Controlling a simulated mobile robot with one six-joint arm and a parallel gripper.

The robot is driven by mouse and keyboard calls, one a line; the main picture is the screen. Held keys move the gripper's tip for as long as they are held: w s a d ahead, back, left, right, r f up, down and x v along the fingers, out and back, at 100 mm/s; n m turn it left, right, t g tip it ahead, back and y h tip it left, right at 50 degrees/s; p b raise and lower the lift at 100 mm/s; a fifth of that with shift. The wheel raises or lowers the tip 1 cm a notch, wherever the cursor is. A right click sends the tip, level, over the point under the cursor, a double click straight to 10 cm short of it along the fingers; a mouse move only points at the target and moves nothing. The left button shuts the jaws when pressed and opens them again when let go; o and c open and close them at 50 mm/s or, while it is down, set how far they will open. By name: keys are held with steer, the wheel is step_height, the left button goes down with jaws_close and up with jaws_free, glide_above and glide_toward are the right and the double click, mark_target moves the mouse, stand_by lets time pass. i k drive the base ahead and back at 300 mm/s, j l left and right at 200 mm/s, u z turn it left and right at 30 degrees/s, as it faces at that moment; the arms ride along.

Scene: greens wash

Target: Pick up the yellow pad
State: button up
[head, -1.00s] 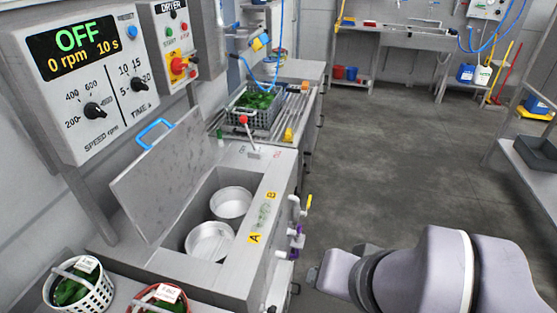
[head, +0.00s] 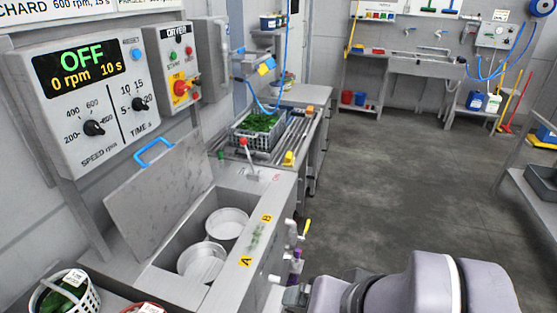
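A small yellow block (head: 289,158) sits at the right edge of the metal counter, beside the grey crate of greens (head: 246,137). A yellow and blue pad-like piece (head: 266,66) is at the small wall shelf above. I cannot tell for certain which of these is the yellow pad. My gripper (head: 288,296) is low in the picture, right of the open dryer's front side and well nearer than both yellow pieces. It is small and seen from behind my arm, so its fingers cannot be made out. Nothing is visibly held.
The open dryer (head: 262,194) holds two round metal baskets, its lid (head: 160,190) raised. Taps and a yellow-handled valve (head: 306,228) stick out from its front. Baskets of greens (head: 85,298) stand at lower left. The grey floor (head: 410,180) at right is clear up to the far sink (head: 420,68).

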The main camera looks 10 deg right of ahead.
mark_target(289, 160)
steer(key=i+l+u, duration=0.35)
steer(key=l, duration=0.15)
steer(key=i+l+u, duration=0.2)
steer(key=l+u, duration=0.2)
steer(key=l, duration=0.2)
steer(key=i+l+u, duration=0.2)
steer(key=l+u, duration=0.15)
steer(key=l, duration=0.25)
steer(key=l+u, duration=0.35)
steer(key=l, duration=0.35)
steer(key=l+u, duration=0.4)
steer(key=l, duration=0.3)
steer(key=i+l+u, duration=0.2)
steer(key=l+u, duration=0.15)
steer(key=l, duration=0.15)
steer(key=i+l+u, duration=0.2)
steer(key=l+u, duration=0.15)
steer(key=l, duration=0.2)
steer(key=l+u, duration=0.3)
steer(key=l, duration=0.25)
steer(key=i+l+u, duration=0.1)
steer(key=l+u, duration=0.25)
steer(key=l, duration=0.3)
